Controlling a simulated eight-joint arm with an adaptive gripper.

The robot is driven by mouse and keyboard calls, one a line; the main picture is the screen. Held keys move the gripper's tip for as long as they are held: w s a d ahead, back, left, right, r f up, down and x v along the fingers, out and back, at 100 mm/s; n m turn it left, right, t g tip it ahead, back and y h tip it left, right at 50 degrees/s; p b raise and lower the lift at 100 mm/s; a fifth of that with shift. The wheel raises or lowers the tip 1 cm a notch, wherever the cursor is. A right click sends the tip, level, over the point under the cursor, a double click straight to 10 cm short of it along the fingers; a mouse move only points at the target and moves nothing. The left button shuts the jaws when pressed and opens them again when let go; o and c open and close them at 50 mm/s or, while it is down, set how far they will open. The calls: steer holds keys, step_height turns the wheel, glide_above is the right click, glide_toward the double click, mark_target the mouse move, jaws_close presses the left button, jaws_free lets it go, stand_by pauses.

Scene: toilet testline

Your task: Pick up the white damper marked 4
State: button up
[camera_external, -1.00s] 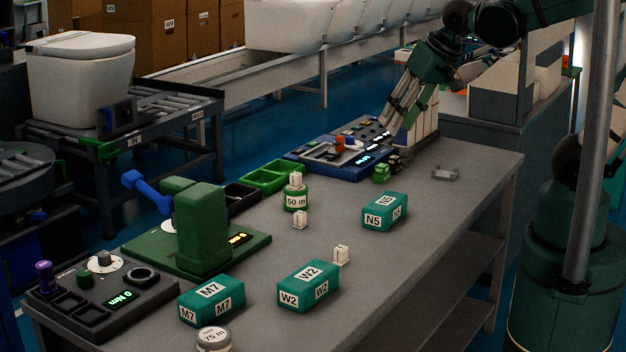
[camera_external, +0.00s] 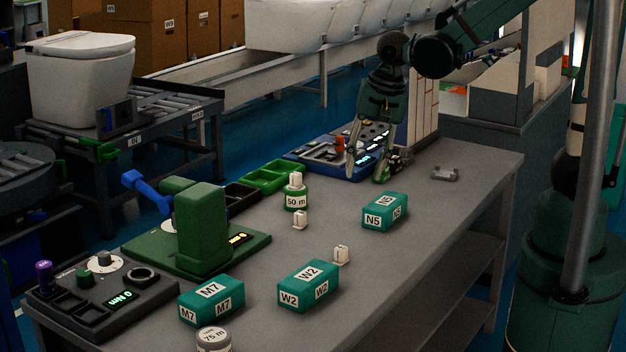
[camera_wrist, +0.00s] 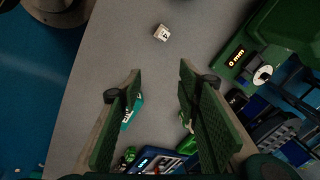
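Small white blocks, the likely dampers, show in the external view: one block (camera_external: 300,220) stands alone on the bench, another block (camera_external: 341,255) is behind the W2 box, and a white piece (camera_external: 295,180) sits on the 50 m weight (camera_external: 296,199). Their marks are too small to read there. In the wrist view one white block (camera_wrist: 161,33) with an unreadable dark mark lies beyond the fingertips. My gripper (camera_external: 366,174) is open and empty, pointing down over the far part of the bench. Its spread fingers also show in the wrist view (camera_wrist: 160,82).
Teal boxes N5 (camera_external: 384,212), W2 (camera_external: 309,286) and M7 (camera_external: 211,300) stand on the bench. The green press (camera_external: 203,230) and green tray (camera_external: 268,177) line the left side. A grey bracket (camera_external: 445,174) lies near the far right.

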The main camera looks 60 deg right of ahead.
mark_target(341, 248)
steer(key=w+a+f+m, duration=0.1)
steer(key=f+m, duration=0.1)
steer(key=f, duration=0.2)
steer(key=w+a+f+m+g+b, duration=0.1)
steer(key=a+f+m, duration=0.1)
steer(key=f, duration=0.2)
steer(key=w+a+f+m+g, duration=0.1)
steer(key=f+m, duration=0.1)
steer(key=f, duration=0.2)
steer(key=shift+a+f+b, duration=0.25)
steer(key=shift+f+b, duration=0.1)
steer(key=shift+b, duration=0.05)
steer(key=shift+a+f+m+g, duration=0.2)
steer(key=shift+f+m+g, duration=0.1)
steer(key=shift+f, duration=0.25)
steer(key=shift+f+b, duration=0.3)
steer(key=shift+f, duration=1)
steer(key=shift+w+f+b, duration=0.2)
steer(key=shift+f+b, duration=0.3)
steer(key=shift+f, duration=2.1)
steer(key=shift+c, duration=0.4)
steer(key=c, duration=0.9)
